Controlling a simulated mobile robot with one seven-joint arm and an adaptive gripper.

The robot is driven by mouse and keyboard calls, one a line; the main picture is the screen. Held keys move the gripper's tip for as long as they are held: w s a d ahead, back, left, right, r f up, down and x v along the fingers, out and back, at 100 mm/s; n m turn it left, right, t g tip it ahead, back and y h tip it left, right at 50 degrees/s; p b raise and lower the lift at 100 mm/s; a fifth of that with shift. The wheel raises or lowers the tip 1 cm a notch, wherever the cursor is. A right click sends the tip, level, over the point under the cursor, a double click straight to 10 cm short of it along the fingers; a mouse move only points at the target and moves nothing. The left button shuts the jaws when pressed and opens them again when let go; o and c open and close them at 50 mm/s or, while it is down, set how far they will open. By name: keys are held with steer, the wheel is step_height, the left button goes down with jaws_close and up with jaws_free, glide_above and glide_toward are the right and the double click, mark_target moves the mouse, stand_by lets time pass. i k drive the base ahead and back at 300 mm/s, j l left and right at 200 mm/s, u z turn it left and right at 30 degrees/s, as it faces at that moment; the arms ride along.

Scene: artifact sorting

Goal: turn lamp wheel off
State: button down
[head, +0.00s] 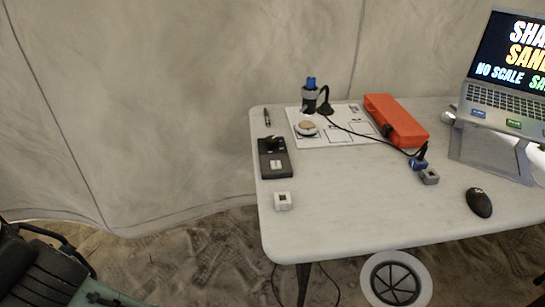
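A small black upright device with a blue top (310,94) stands at the back of the table, over a white printed sheet (350,134). A black cable (362,135) runs from it to a blue and dark piece (418,162) beside a small grey block (429,177). I cannot make out a lamp wheel or whether a lamp is lit; any wheel is too small to tell here. A round tan-topped object (307,127) lies on the sheet. My gripper does not show.
The pale table (350,225) has clear room in its front middle. An orange case (400,121), dark scale-like device (274,163), white cube (282,201), pen (267,117), black mouse (479,203) and laptop (507,100) on a stand (490,156) rest on it. A white round item (395,280) is below.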

mark_target(271, 141)
steer(key=i+l+u, duration=0.1)
steer(key=i, duration=0.35)
steer(key=i+l+u, duration=0.15)
steer(key=i+l, duration=0.25)
